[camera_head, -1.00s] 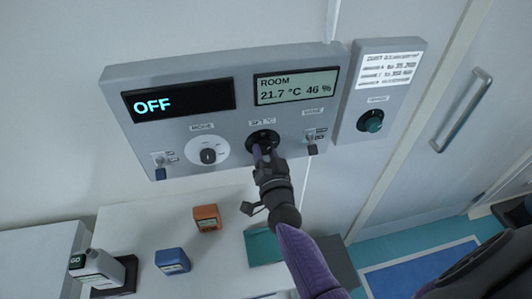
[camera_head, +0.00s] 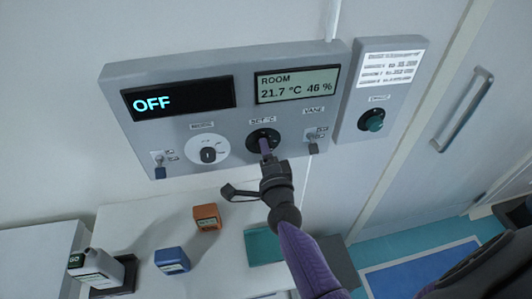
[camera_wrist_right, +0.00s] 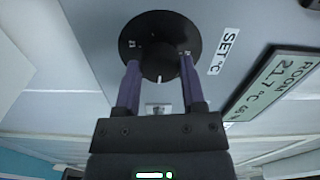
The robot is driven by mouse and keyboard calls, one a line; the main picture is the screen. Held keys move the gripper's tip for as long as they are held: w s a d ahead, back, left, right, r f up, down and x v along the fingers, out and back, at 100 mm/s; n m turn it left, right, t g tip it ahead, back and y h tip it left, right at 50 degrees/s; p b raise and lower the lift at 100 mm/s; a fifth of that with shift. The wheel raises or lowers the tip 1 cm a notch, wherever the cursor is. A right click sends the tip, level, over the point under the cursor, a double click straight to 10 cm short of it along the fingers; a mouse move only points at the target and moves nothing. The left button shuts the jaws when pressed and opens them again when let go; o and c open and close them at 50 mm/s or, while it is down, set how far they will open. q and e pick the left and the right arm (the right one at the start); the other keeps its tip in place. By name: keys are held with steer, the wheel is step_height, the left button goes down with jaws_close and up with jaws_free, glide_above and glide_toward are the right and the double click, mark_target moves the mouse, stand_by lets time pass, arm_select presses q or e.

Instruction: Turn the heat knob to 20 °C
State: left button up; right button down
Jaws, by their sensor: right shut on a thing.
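The heat knob is the black round SET °C dial (camera_head: 255,136) in the lower middle of the grey wall panel (camera_head: 180,75). In the wrist view the black dial (camera_wrist_right: 160,30) fills the top centre, beside its "SET °C" label (camera_wrist_right: 224,50). My right gripper (camera_head: 266,150) reaches it from below. In the wrist view its purple fingers (camera_wrist_right: 160,72) sit on either side of the dial's raised grip, shut on it. The grip is mostly hidden, and I cannot read which number is selected. My left gripper is not in view.
The left display (camera_head: 178,99) reads OFF; the room display (camera_head: 296,86) reads 21.7 °C and 46 %. A white MODE knob (camera_head: 208,150) and a small switch (camera_head: 311,140) flank the dial. A teal knob (camera_head: 372,121) is on a separate panel. Small boxes stand below.

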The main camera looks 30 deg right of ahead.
steer(key=shift+m, duration=0.5)
stand_by(0.3)
steer(key=shift+c, duration=0.9)
jaws_free()
steer(key=v, duration=1)
